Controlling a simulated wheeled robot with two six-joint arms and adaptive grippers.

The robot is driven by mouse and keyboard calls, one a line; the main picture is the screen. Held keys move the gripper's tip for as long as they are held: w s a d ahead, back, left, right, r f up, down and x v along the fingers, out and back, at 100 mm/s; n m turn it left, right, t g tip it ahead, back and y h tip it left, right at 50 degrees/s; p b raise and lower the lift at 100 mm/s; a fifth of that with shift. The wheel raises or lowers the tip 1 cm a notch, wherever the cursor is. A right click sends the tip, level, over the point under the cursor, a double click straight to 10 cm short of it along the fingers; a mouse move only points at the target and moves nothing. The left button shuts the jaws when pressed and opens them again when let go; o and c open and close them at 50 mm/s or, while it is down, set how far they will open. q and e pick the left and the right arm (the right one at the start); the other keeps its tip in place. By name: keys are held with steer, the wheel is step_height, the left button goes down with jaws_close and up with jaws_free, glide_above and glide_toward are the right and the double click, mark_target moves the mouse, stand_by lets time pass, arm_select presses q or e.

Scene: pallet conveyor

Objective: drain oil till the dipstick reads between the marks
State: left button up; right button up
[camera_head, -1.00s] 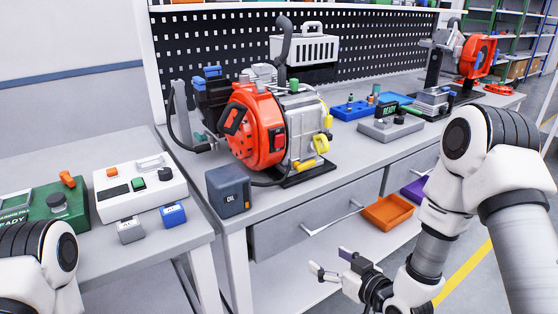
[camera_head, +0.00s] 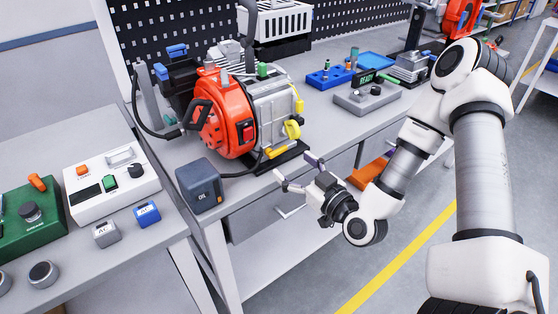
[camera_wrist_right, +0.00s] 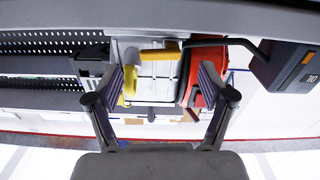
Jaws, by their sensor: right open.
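The red and grey engine (camera_head: 225,122) stands on the bench. A yellow handle (camera_head: 292,129) sits on its grey side, with a yellow part (camera_head: 276,151) low at its base. A dark box marked OIL (camera_head: 200,187) stands at the bench's front edge, with a dark hose running towards the engine. My right gripper (camera_head: 294,168) is open and empty, in front of and below the engine, apart from it. The right wrist view shows the engine (camera_wrist_right: 158,70) upside down beyond the open fingers. No dipstick reading is legible. My left gripper is out of view.
The left table holds a white control box (camera_head: 110,188), a green box (camera_head: 35,222) and small blue and grey blocks. A grey device (camera_head: 367,98) and blue tray (camera_head: 328,77) lie right of the engine. An orange bin (camera_head: 368,172) sits below the bench.

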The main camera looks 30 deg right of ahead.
mark_target(280, 154)
steer(key=w+p, duration=0.1)
steer(key=w, duration=0.4)
steer(key=shift+w+a, duration=0.1)
steer(key=shift+a, duration=0.1)
steer(key=c, duration=1.2)
steer(key=shift+o, duration=0.2)
steer(key=shift+f+m+b, duration=0.1)
steer(key=shift+m+b, duration=0.2)
steer(key=shift+m, duration=0.3)
steer(key=o, duration=1.2)
steer(key=shift+c, duration=0.2)
